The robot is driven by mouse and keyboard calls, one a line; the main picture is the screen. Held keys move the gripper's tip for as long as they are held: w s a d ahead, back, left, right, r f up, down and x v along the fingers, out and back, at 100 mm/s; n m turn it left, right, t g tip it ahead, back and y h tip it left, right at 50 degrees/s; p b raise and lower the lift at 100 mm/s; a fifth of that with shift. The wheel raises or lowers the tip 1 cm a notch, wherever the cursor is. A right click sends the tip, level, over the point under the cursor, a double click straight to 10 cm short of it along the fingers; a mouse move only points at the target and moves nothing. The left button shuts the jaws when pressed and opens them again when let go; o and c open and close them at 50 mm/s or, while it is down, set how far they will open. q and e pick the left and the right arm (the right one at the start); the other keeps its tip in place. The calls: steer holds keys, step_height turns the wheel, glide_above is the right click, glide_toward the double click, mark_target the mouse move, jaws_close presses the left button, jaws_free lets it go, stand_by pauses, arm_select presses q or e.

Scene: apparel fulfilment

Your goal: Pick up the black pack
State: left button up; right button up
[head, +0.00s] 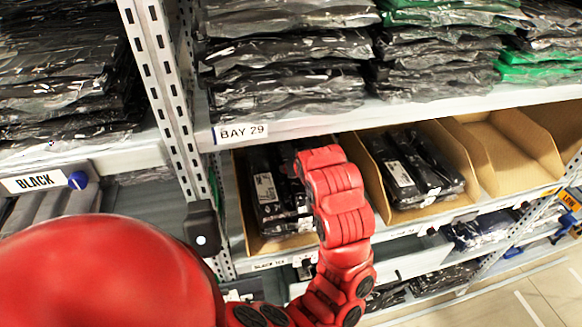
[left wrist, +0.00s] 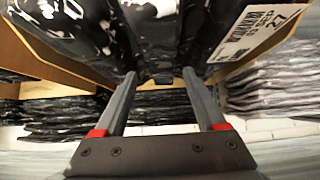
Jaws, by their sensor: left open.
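Black packs in clear plastic with white labels (head: 265,190) stand in the left cardboard bin under the BAY 29 shelf. My red left arm reaches into that bin and covers part of them; its gripper is hidden there in the head view. In the left wrist view my left gripper (left wrist: 160,76) is open, its two fingers apart, with nothing clearly held between them. Its fingertips are at the lower edge of shiny black packs (left wrist: 155,35); I cannot tell whether they touch. A white label (left wrist: 262,28) shows at the upper right. My right gripper is not in view.
A second cardboard bin (head: 456,201) with black packs stands to the right, beside an empty bin (head: 507,165). A metal shelf (head: 300,123) with stacked packs lies above the bins. A perforated upright post (head: 162,80) stands left of them.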

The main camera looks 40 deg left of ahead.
arm_select(q)
steer(key=shift+w+a+p, duration=0.15)
steer(key=shift+a+p, duration=0.2)
steer(key=p+x, duration=0.1)
steer(key=x, duration=0.2)
steer(key=shift+w+a+p, duration=0.1)
steer(key=shift+a+p, duration=0.15)
steer(key=shift+p, duration=0.1)
steer(key=shift+w+a+f, duration=0.2)
steer(key=shift+w+f, duration=0.05)
steer(key=shift+f, duration=0.1)
jaws_close()
